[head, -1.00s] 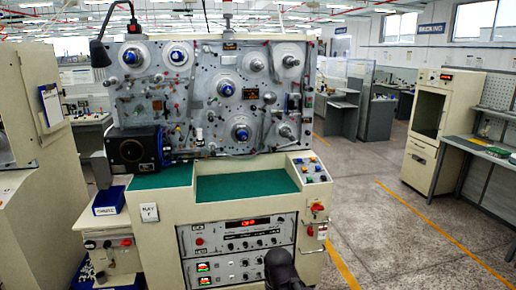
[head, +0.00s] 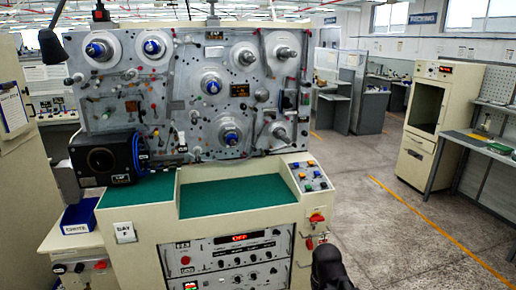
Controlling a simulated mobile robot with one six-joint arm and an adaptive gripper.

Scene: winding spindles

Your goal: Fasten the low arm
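The winding machine (head: 215,90) stands in front of me in the head view, with an upright grey panel of spindles, rollers and small arms. Blue-centred spindles sit at upper left (head: 97,49), at centre (head: 211,86) and low down (head: 231,137). Grey-tipped spindles sit at upper right (head: 246,57) and lower right (head: 279,132). The parts are too small to tell which is the low arm or how it is fastened. A dark part of my arm shows at the bottom edge; my gripper's fingers are not visible.
A green-topped ledge (head: 238,195) juts out below the panel, with a button box (head: 308,178) at its right. A blue bin (head: 79,217) stands at lower left. A cream cabinet (head: 440,115) stands at right. Floor between is clear.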

